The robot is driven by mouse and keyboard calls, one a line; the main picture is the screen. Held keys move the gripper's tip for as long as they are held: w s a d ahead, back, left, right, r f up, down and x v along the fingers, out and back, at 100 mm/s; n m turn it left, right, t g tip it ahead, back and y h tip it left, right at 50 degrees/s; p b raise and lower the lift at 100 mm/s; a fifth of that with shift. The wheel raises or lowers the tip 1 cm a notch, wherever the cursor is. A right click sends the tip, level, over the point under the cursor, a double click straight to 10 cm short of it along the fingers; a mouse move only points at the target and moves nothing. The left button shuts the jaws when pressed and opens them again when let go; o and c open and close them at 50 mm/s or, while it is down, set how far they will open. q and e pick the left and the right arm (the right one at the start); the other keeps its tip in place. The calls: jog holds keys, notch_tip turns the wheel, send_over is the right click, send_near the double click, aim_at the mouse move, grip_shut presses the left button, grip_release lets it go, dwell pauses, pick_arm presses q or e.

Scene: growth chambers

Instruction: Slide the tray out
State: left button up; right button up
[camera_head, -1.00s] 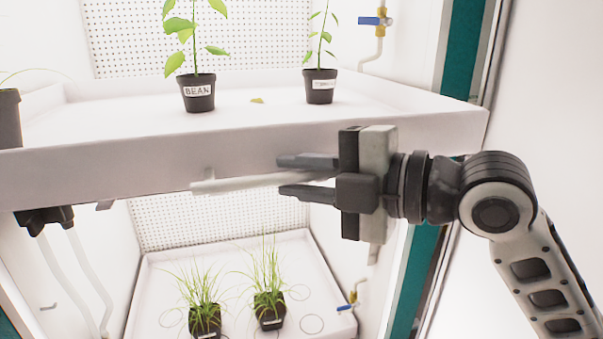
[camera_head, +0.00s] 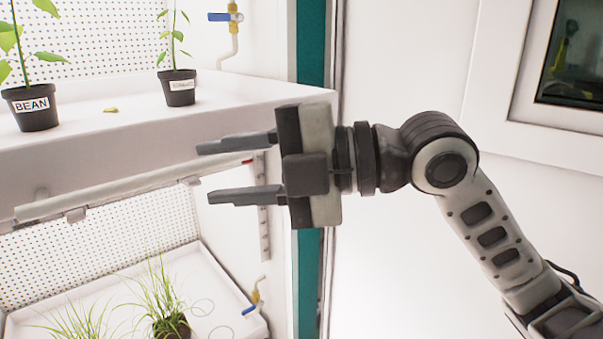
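The upper white tray (camera_head: 120,152) is at the left of the head view, with its front wall toward me. My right gripper (camera_head: 205,174) is at the tray's right front, with its fingers apart and pointing left. A pale bar (camera_head: 110,192) runs below the tray's front wall and passes behind or between the fingers; I cannot tell which. No grip on the bar or tray shows. A lower white tray (camera_head: 222,280) stands beneath. My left gripper is out of view.
A bean pot (camera_head: 33,108) and a second labelled pot (camera_head: 178,88) stand on the upper tray. Grassy pots (camera_head: 170,325) stand on the lower one. A teal door frame (camera_head: 308,270) is close behind my gripper. A white wall with a dark window (camera_head: 570,60) is at right.

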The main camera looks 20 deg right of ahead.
jog(key=b+v, duration=0.2)
jog(key=v, duration=0.5)
jog(key=shift+d, duration=0.1)
jog(key=w+d+f+m+t+h+p, duration=0.1)
jog(key=w+f+m+t+h, duration=0.2)
jog(key=f+m, duration=0.7)
jog(key=w+f+m+t+h, duration=0.15)
jog(key=w+f+m, duration=0.5)
jog(key=f, duration=0.75)
jog(key=s+a+f+m+g+h, duration=0.1)
jog(key=s+f+m+h, duration=0.2)
jog(key=f, duration=0.7)
jog(key=s+a+f+m+g+h+p, duration=0.1)
jog(key=s+f+m+h, duration=0.2)
jog(key=s+f+m, duration=0.3)
jog(key=s+f, duration=0.5)
jog(key=shift+s+m, duration=0.35)
jog(key=shift+s, duration=0.05)
jog(key=shift+f, duration=0.1)
